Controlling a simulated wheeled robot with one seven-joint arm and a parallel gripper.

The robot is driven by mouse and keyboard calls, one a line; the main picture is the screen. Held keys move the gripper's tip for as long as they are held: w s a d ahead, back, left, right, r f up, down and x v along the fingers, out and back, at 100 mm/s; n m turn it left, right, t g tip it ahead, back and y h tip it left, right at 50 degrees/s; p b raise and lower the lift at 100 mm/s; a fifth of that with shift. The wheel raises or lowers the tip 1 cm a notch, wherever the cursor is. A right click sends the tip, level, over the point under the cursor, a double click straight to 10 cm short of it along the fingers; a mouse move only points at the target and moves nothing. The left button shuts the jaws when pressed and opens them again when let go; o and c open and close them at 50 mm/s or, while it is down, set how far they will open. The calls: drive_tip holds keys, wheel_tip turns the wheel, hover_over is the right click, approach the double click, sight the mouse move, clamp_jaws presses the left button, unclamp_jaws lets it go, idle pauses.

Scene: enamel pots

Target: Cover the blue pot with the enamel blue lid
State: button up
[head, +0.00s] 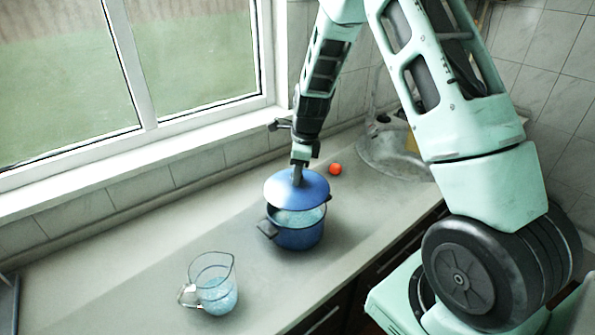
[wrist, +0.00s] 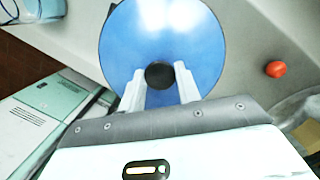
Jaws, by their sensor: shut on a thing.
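The enamel blue lid (head: 290,189) is held by my gripper (head: 298,172) above the blue pot (head: 299,238). In the wrist view the lid (wrist: 165,40) shows as a blue disc with a dark knob (wrist: 159,75), and the two fingers of my gripper (wrist: 159,84) are shut on that knob. In the head view the lid is tilted a little and sits over the pot's back part. The front of the pot's opening still shows, with pale blue contents inside. The lid hides the pot's back rim, so I cannot tell if they touch there.
A clear glass jug (head: 213,284) with pale blue contents stands on the counter in front and to the left of the pot. A red-orange round fruit (head: 335,169) lies behind the pot, and it also shows in the wrist view (wrist: 276,69). The counter (head: 110,275) at left is clear.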

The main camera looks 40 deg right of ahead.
sight(297, 189)
drive_tip(key=shift+r, duration=0.1)
drive_tip(key=shift+f+b, duration=1.65)
drive_tip(key=shift+f, duration=1.35)
drive_tip(key=shift+f, duration=0.25)
drive_tip(key=shift+f, duration=0.2)
drive_tip(key=o, duration=1)
drive_tip(key=shift+o, duration=0.2)
